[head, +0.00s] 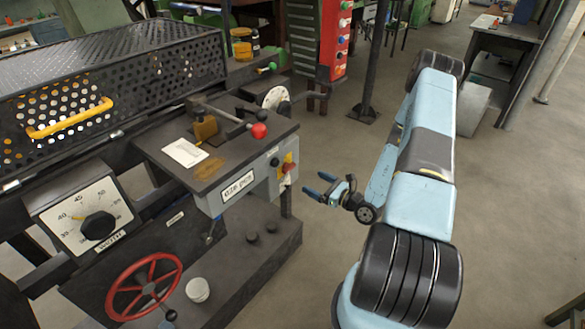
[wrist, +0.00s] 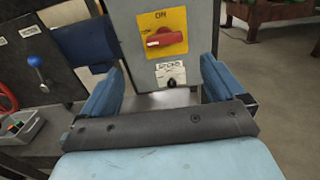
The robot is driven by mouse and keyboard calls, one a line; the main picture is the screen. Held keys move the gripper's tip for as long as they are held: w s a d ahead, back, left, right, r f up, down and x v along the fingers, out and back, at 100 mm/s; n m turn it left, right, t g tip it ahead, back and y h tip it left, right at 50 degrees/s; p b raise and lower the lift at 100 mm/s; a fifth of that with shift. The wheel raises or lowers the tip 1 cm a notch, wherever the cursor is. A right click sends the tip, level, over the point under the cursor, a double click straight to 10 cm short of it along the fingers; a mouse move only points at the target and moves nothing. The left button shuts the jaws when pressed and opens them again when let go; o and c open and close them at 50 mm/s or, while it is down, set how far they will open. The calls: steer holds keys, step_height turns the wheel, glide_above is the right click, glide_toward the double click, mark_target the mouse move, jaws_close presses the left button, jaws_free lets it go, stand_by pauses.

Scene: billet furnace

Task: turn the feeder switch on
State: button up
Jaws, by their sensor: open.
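The feeder switch (wrist: 166,40) is a red rotary handle on a yellow plate, in the upper middle of the wrist view. Its handle lies nearly level. "ON" is printed at the plate's top, and a smaller mark at its left is hard to read. A small label with a black knob (wrist: 170,81) sits below. In the head view the switch (head: 288,166) is on the right end of the grey control box. My gripper (head: 317,185) is open and empty, to the right of the switch and apart from it. Its blue fingers flank the plate in the wrist view.
The control box (head: 232,188) carries a red-ball lever (head: 259,131) on its top. A red handwheel (head: 144,286) and a dial (head: 85,216) are at the left. A blue-ball lever (wrist: 37,66) and grey bin (wrist: 20,126) show left in the wrist view.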

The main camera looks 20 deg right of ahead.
mark_target(292, 168)
steer(key=x, duration=1.1)
steer(key=shift+w+d, duration=0.1)
steer(key=shift+w, duration=0.45)
steer(key=c, duration=1)
